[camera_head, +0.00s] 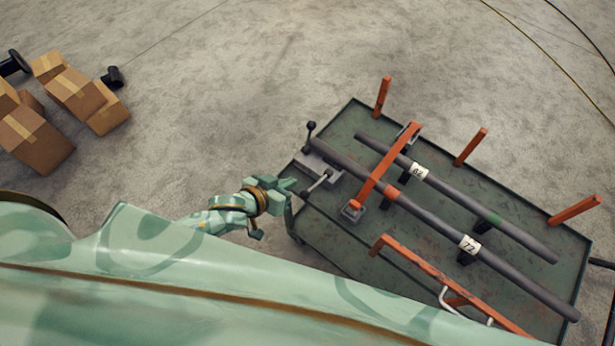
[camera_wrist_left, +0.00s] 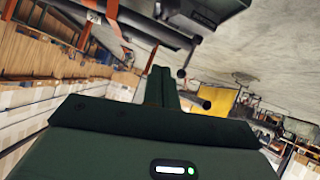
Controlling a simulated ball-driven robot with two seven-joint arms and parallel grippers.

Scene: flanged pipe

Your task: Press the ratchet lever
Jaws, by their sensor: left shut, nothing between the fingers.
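My left gripper (camera_head: 289,186) is shut and empty, just left of the cart's near left corner. A grey metal block (camera_head: 318,162) sits at the left end of the cart, by the pipe ends. A second lever with a black knob (camera_head: 311,126) stands at the block's far side. I cannot tell which is the ratchet lever. My right gripper is not in view.
Two grey pipes tagged with white labels lie on the green cart (camera_head: 345,118). An orange clamp bar (camera_head: 385,170) crosses them. Orange posts (camera_head: 471,146) rise at the cart's edges. Cardboard boxes (camera_head: 75,92) stand at upper left. The floor between is clear.

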